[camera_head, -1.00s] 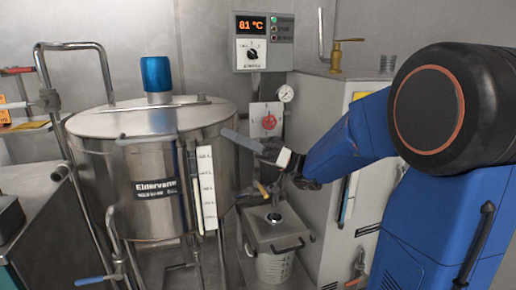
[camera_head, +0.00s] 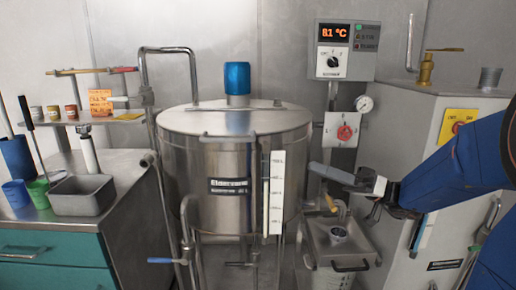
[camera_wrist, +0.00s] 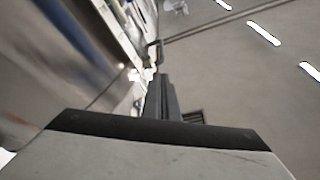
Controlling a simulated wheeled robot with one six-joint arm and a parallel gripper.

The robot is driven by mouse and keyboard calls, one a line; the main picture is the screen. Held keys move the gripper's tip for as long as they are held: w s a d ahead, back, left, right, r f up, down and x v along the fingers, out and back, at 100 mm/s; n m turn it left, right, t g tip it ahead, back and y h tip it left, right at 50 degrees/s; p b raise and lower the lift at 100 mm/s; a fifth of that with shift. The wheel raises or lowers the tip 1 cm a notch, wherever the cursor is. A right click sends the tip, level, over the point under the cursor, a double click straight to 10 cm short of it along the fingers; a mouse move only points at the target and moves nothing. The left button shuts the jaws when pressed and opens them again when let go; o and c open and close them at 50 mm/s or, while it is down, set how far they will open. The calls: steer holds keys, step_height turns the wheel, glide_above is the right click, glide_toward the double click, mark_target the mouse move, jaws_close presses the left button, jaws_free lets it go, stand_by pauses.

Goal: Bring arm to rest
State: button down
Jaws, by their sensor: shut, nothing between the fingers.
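My arm reaches in from the right edge of the head view. My gripper (camera_head: 316,168) points left, beside the right side of the steel tank (camera_head: 228,215) and above the small metal unit (camera_head: 348,252) on the floor. Its long grey fingers lie together with nothing between them. In the wrist view the shut fingers (camera_wrist: 162,98) stand out ahead over the grey floor. Whether the fingertips touch the tank cannot be told from the head view.
A control box (camera_head: 345,50) reading 81 °C hangs on the wall. A cabinet (camera_head: 420,125) stands close behind my arm. At left, a counter (camera_head: 125,185) holds cups and a grey tray (camera_head: 82,195). A blue-handled valve (camera_head: 160,261) sits low before the tank.

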steer(key=s+a+f+m+g+h, duration=0.25)
steer(key=s+f+h, duration=0.25)
steer(key=s+f, duration=0.25)
steer(key=s+a+f+m+g+h, duration=0.2)
steer(key=s+a+f+h, duration=0.3)
steer(key=s, duration=0.4)
steer(key=s+d+f+m+t+h, duration=0.2)
steer(key=s+d+f+m+h, duration=0.1)
steer(key=s+d+f+h, duration=0.35)
steer(key=w+d+m+t+h, duration=0.1)
steer(key=d+t+h, duration=0.3)
steer(key=d, duration=0.6)
steer(key=shift+w+d+f+m+h, duration=0.2)
steer(key=shift+w+m+h, duration=0.1)
steer(key=shift+m+h, duration=0.3)
